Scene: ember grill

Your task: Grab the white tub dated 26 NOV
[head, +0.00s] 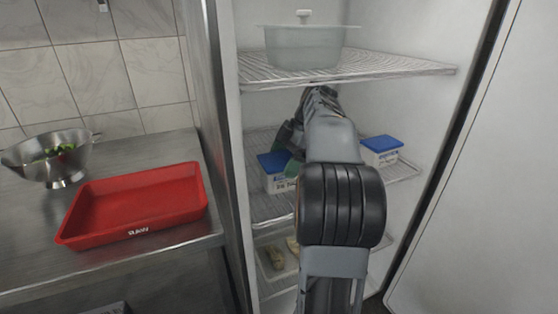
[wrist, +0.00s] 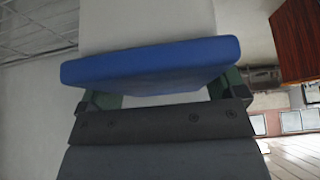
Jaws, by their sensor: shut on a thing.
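A white tub with a blue lid (head: 278,184) is on the left of the fridge's middle shelf, partly hidden by my arm. Its front label is too small to read surely. My gripper (head: 291,150) is shut on this tub, with green fingers at its lid end. In the wrist view the blue lid (wrist: 150,62) fills the space between the fingers (wrist: 165,92). I cannot tell whether the tub touches the shelf. A second white tub with a blue lid (head: 382,152) stands to the right on the same shelf; its label is unreadable too.
A lidded pot (head: 303,46) stands on the upper wire shelf (head: 410,68), above my arm. Food lies in a tray (head: 272,262) below. The open door (head: 480,190) is at the right. Left, a red tray (head: 135,207) and a steel colander (head: 50,160) stand on the counter.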

